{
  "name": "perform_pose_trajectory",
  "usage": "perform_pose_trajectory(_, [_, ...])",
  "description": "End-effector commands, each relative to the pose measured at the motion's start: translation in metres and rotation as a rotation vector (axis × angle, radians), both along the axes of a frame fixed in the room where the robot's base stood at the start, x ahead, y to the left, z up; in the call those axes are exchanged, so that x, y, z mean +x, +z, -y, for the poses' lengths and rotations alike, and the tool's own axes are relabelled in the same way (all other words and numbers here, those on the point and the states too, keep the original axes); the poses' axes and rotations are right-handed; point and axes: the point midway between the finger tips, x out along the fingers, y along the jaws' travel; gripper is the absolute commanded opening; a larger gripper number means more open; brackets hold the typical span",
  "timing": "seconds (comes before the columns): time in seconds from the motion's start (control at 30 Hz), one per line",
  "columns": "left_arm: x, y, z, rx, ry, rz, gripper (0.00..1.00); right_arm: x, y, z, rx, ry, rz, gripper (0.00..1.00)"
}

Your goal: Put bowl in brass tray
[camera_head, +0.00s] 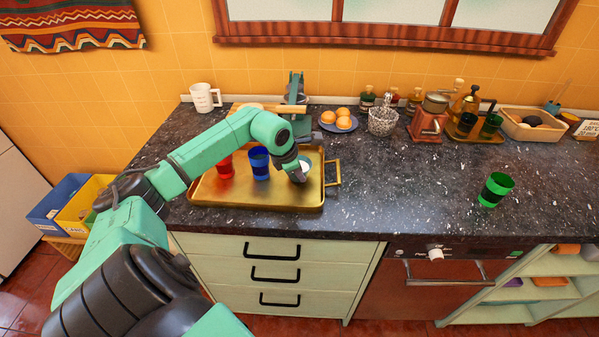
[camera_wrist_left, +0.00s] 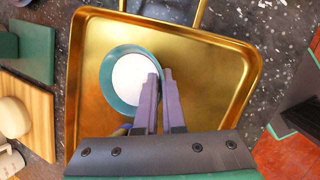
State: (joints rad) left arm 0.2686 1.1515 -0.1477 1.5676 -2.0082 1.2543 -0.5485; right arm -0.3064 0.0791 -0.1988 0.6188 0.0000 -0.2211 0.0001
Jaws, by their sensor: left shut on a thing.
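The brass tray (camera_head: 250,196) lies on the dark speckled counter; its bare floor fills much of the left wrist view (camera_wrist_left: 205,60). The small bowl (camera_head: 305,164), teal with a white inside, is within the tray's outline near its right end. It shows from above in the left wrist view (camera_wrist_left: 112,92). My left gripper (camera_head: 299,177) reaches down over the tray and is shut on the bowl's rim; its fingers show in the left wrist view (camera_wrist_left: 162,76). I cannot tell whether the bowl touches the tray floor. My right gripper is not in view.
A red cup (camera_head: 225,168) and a blue cup (camera_head: 259,163) stand in the tray, left of the bowl. A green cup (camera_head: 495,189) stands on the counter at right. A plate of oranges (camera_head: 339,122) and a white mug (camera_head: 204,98) are behind.

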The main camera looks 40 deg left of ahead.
Motion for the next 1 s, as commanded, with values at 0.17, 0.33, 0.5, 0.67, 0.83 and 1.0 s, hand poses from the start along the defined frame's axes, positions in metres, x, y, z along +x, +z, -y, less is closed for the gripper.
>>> perform_pose_trajectory(0.17, [0.000,-0.004,0.000,0.000,0.000,0.003,0.00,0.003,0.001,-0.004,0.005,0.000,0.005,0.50])
perform_pose_trajectory(0.33, [0.000,-0.008,0.000,0.001,0.000,0.002,0.00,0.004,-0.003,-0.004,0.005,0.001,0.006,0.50])
perform_pose_trajectory(0.5, [0.000,-0.007,0.000,0.001,0.000,0.001,0.36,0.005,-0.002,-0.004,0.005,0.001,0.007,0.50])
perform_pose_trajectory(0.67, [0.000,-0.006,0.000,0.000,0.000,0.000,0.36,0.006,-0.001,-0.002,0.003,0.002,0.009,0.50])
perform_pose_trajectory(0.83, [-0.001,-0.002,0.000,0.001,0.000,0.001,0.36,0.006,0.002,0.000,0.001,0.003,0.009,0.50])
perform_pose_trajectory(1.0, [-0.013,0.019,-0.002,0.008,-0.001,0.001,0.36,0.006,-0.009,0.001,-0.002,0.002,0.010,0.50])
